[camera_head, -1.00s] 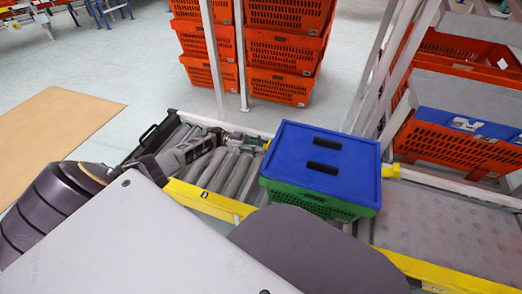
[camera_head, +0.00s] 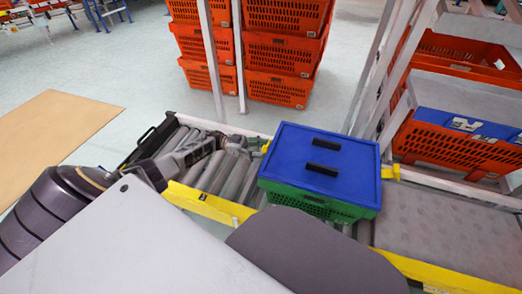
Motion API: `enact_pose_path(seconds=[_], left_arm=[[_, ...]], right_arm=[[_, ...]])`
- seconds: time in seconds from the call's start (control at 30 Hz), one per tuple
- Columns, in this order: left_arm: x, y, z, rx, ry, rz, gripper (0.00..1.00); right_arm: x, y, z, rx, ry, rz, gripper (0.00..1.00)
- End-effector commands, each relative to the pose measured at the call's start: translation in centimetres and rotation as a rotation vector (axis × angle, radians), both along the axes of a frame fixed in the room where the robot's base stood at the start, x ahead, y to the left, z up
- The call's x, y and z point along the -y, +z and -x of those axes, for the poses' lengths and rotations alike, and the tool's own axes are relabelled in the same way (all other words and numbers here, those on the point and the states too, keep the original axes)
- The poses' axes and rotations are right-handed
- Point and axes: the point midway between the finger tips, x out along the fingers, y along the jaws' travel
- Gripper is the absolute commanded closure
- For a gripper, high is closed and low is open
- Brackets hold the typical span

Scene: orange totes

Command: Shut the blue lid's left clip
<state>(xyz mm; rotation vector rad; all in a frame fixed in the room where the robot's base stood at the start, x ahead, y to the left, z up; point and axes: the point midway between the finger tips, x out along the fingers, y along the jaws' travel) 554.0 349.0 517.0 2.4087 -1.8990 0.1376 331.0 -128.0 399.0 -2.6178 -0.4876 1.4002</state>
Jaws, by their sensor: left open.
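A green crate (camera_head: 314,203) with a blue lid (camera_head: 325,162) on top stands on the roller conveyor. The lid carries two black handles. A yellow clip (camera_head: 265,147) shows at the lid's left edge, partly hidden by my gripper. Another yellow clip (camera_head: 390,172) sticks out at the lid's right side. My left gripper (camera_head: 254,146) is at the lid's left side, open, close to the left clip. I cannot tell whether it touches the clip. My right gripper is not in view.
The conveyor's rollers (camera_head: 232,178) lie left of the crate, with a yellow rail (camera_head: 207,202) along the near side. Stacked orange totes (camera_head: 283,52) stand behind. A grey metal post (camera_head: 383,75) rises at the back right. A grey plate (camera_head: 440,222) lies to the right.

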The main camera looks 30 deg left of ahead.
Motion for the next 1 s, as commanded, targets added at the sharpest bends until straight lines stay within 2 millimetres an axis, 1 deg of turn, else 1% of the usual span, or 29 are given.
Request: enact_pose_path(seconds=[0.23,0.37,0.47,1.0], left_arm=[[-0.1,0.0,0.0,0.000,0.000,0.000,0.43],[-0.5,-0.1,0.1,0.000,0.001,-0.001,0.43],[-1.1,-0.1,0.2,0.001,0.002,-0.001,0.43],[-5.6,-0.7,1.2,0.000,0.001,-0.001,0.43]], right_arm=[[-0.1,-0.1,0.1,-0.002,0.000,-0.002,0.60],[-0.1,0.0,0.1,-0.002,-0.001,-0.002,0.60],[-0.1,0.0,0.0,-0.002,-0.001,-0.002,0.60],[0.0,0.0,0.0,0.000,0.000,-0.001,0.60]])
